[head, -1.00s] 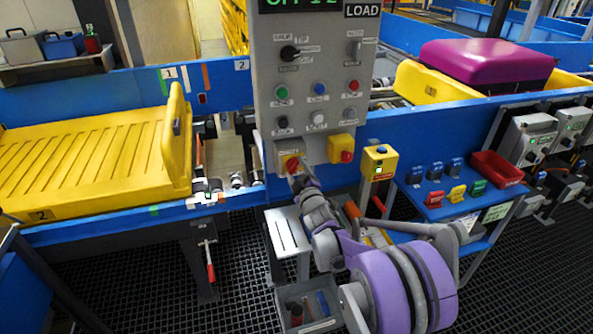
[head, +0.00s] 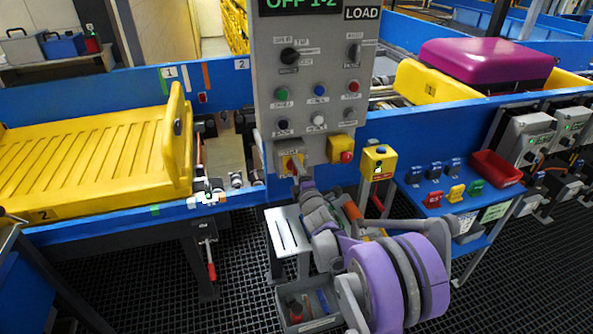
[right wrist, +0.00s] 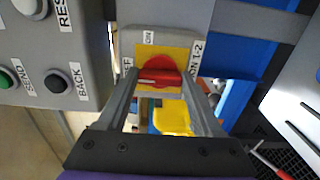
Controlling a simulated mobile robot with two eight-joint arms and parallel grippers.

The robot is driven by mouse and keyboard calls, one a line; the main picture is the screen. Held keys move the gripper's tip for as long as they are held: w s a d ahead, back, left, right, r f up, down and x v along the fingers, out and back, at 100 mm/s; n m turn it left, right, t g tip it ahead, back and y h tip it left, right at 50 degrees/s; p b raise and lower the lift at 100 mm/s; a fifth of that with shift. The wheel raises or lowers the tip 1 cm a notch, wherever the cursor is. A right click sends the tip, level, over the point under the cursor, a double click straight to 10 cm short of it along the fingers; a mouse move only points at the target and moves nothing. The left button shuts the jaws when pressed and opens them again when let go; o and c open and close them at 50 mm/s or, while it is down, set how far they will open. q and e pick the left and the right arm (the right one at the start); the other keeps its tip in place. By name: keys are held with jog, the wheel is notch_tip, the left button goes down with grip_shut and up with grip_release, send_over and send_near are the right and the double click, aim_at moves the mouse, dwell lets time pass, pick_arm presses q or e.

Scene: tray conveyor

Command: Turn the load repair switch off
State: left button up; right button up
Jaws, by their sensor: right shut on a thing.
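The load repair switch (head: 290,162) is a red rotary knob on a yellow plate, on a small grey box low on the grey control panel. In the right wrist view the red knob (right wrist: 158,76) sits between the two fingertips, its handle lying across from finger to finger. Labels beside it include "ON 1-2"; others are partly covered. My right gripper (head: 297,169) is shut on the knob and partly hides it in the head view; it also shows in the right wrist view (right wrist: 160,84). The panel display (head: 300,5) reads "OFF 1-2". My left gripper is out of view.
A red button on a yellow box (head: 341,149) sits right of the switch. Push buttons and two black selectors are above. A blue shelf (head: 440,207) with small coloured blocks and a red bin (head: 496,168) stands right. A yellow tray (head: 85,160) lies on the left conveyor.

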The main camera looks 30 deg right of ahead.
dwell(0.4)
jog(key=o, duration=1.4)
jog(key=shift+c, duration=0.2)
jog(key=b+v, duration=0.1)
jog(key=v, duration=1)
jog(key=shift+w+a, duration=0.1)
